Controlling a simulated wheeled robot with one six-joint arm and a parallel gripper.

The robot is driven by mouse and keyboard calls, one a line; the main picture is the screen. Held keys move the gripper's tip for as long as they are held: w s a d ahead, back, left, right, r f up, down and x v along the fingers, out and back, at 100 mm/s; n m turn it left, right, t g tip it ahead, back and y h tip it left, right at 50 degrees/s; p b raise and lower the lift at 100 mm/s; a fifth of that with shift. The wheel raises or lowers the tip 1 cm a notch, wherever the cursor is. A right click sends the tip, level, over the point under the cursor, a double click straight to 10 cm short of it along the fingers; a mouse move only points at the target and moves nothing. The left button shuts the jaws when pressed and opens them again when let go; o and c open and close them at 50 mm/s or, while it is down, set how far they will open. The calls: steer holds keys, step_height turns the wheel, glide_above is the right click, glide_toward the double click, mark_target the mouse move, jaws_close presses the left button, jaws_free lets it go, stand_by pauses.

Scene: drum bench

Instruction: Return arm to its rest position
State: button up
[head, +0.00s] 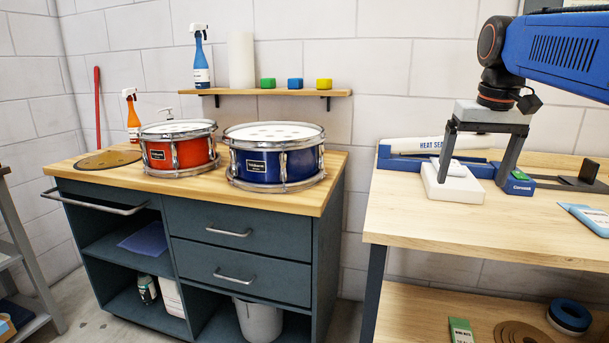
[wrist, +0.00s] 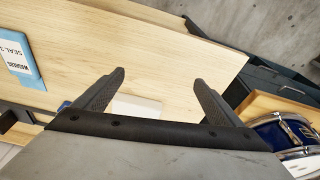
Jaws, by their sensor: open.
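My gripper (head: 474,180) is open, with its two dark fingers pointing down over the wooden table (head: 430,218) at the right in the head view. The fingers stand wide apart. The near finger hangs in front of a white block (head: 455,192), and I cannot tell whether they touch. In the wrist view both fingertips of my gripper (wrist: 158,82) show over the table top with nothing between them. My blue arm comes in from the upper right of the head view.
Behind the gripper lies a heat sealer (head: 420,146). A blue pouch (head: 588,218) lies at the right. On the left cabinet (head: 240,262) stand a red drum (head: 177,152) and a blue drum (head: 270,165). A wall shelf (head: 290,92) holds a spray bottle (head: 201,70). The table's front left is clear.

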steer(key=s+a+f+t, duration=0.1)
steer(key=s+a+f, duration=0.2)
steer(key=s+f, duration=0.7)
steer(key=s+a+f+n+t, duration=0.1)
steer(key=s+a+f, duration=0.2)
steer(key=s+f, duration=0.8)
step_height(320, 180, down, 6)
steer(key=shift+a+n, duration=0.25)
steer(key=shift+n, duration=0.05)
